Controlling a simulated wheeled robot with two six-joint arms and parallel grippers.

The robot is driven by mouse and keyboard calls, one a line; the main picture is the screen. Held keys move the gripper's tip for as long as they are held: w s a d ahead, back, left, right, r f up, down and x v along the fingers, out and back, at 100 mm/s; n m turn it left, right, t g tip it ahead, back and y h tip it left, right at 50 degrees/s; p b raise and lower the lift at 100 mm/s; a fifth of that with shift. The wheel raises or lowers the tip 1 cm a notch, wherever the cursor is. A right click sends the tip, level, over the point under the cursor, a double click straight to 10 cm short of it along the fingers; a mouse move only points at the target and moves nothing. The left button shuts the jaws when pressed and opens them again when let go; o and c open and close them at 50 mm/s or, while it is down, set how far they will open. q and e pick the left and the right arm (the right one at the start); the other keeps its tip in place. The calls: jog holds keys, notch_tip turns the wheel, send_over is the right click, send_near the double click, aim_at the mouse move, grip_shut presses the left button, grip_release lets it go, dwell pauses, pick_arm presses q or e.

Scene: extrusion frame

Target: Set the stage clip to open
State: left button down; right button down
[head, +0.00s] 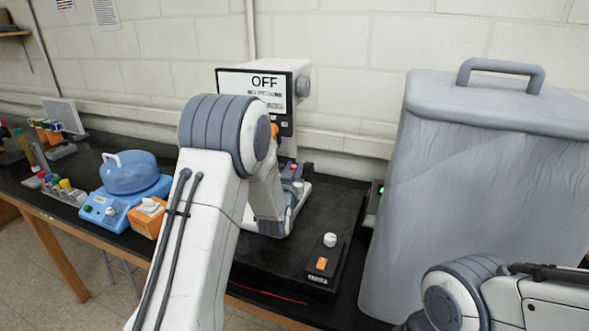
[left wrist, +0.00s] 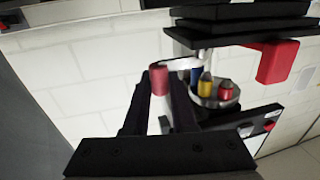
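A microscope-like instrument with a screen reading "OFF" (head: 265,82) stands on the black bench in the head view. My left arm hides much of its stage. My left gripper (left wrist: 158,78) has its black fingers on either side of a red cylinder (left wrist: 158,82), which joins a pale lever; it may be the stage clip's handle. The cylinder fills the gap at the fingertips, but I cannot see whether they press on it. The clip's position cannot be read. My right gripper is out of view; only my right arm shows.
Coloured objectives (left wrist: 218,90) and a red block (left wrist: 278,60) are close to the right of the left fingers. A control box with an orange switch (head: 321,263) is at the front. A large grey covered bin (head: 470,180) stands right; a blue device (head: 130,175) stands left.

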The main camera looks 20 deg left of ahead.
pick_arm(q)
jog(key=shift+s+a+f+m+h+b, duration=0.1)
jog(key=shift+s+m+h+b, duration=0.15)
jog(key=shift+m+h+b, duration=0.4)
jog(key=shift+s+a+f+m+h+b, duration=0.1)
jog(key=shift+s+m+h+b, duration=0.2)
jog(key=shift+h+b, duration=0.65)
jog(key=m+h, duration=0.1)
jog(key=m+h+b, duration=0.1)
jog(key=shift+s+a+r+h, duration=0.1)
jog(key=shift+s+a+h, duration=0.1)
jog(key=shift+h, duration=0.2)
jog(key=m+h, duration=0.1)
jog(key=m+g+h, duration=0.1)
jog(key=h, duration=0.1)
jog(key=s+m+g+h, duration=0.1)
jog(key=h, duration=0.1)
jog(key=shift+a+r+m+p, duration=0.15)
jog(key=shift+a+m+p, duration=0.1)
jog(key=shift+p, duration=0.05)
jog(key=shift+s+a+m+g+h+p, duration=0.2)
jog(key=shift+m+g+h+p, duration=0.1)
jog(key=shift+m+g+h, duration=0.55)
jog(key=shift+s+a+m+g+h+p, duration=0.1)
jog(key=shift+s+m+g+h+p, duration=0.15)
jog(key=shift+m+g+h, duration=0.55)
jog(key=shift+s+a+m+g+h+p, duration=0.15)
jog(key=shift+m+g+h+p, duration=0.25)
jog(key=shift+h, duration=0.75)
jog(key=shift+m+g, duration=0.35)
